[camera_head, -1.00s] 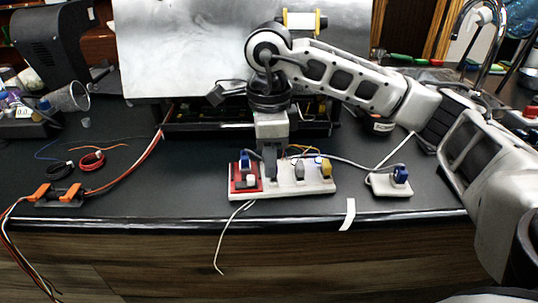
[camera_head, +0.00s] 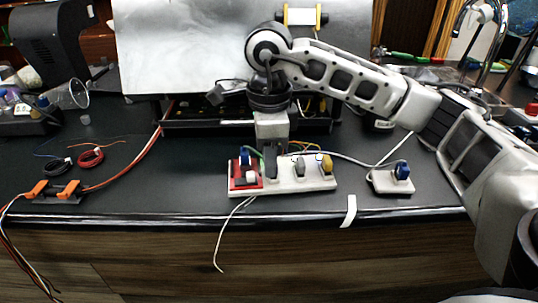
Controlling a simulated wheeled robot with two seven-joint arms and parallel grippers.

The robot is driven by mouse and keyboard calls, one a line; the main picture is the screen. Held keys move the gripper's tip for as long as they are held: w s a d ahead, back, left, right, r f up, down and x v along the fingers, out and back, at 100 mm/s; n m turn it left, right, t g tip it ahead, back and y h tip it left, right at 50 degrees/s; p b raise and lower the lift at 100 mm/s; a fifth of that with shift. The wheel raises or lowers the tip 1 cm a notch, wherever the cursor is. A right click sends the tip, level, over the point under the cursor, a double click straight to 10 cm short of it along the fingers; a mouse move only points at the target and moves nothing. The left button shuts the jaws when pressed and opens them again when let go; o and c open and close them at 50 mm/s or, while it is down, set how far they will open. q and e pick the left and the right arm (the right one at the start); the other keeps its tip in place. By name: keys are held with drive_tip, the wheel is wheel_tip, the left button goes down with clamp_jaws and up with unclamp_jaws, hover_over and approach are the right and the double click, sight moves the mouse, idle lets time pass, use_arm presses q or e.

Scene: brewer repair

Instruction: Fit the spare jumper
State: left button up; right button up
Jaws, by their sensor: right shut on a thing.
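My right gripper (camera_head: 270,172) points straight down over the white board (camera_head: 318,185) near the table's front edge. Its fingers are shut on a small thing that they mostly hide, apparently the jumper. A green wire shows left of the fingers and an orange wire (camera_head: 304,143) arcs out to their right. On the board's left end is a red block (camera_head: 237,184) with a blue plug (camera_head: 245,158) and a white knob (camera_head: 251,177). A blue-grey post (camera_head: 301,166) and a yellow post (camera_head: 327,165) stand to the right. My left gripper is not in view.
A small white block with a blue knob (camera_head: 402,171) stands to the right, joined by a cable. Orange clips (camera_head: 68,189), a red wire coil (camera_head: 91,157) and a black coil (camera_head: 60,167) lie left. A dark open housing (camera_head: 205,116) stands behind. The table between is clear.

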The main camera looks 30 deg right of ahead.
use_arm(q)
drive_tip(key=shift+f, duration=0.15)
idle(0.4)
use_arm(e)
drive_tip(key=o, duration=1)
drive_tip(key=shift+w+r, duration=0.1)
drive_tip(key=shift+r, duration=0.35)
use_arm(q)
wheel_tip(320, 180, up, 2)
drive_tip(key=p, duration=0.3)
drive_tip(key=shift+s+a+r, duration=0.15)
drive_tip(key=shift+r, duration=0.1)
use_arm(e)
wheel_tip(320, 180, up, 15)
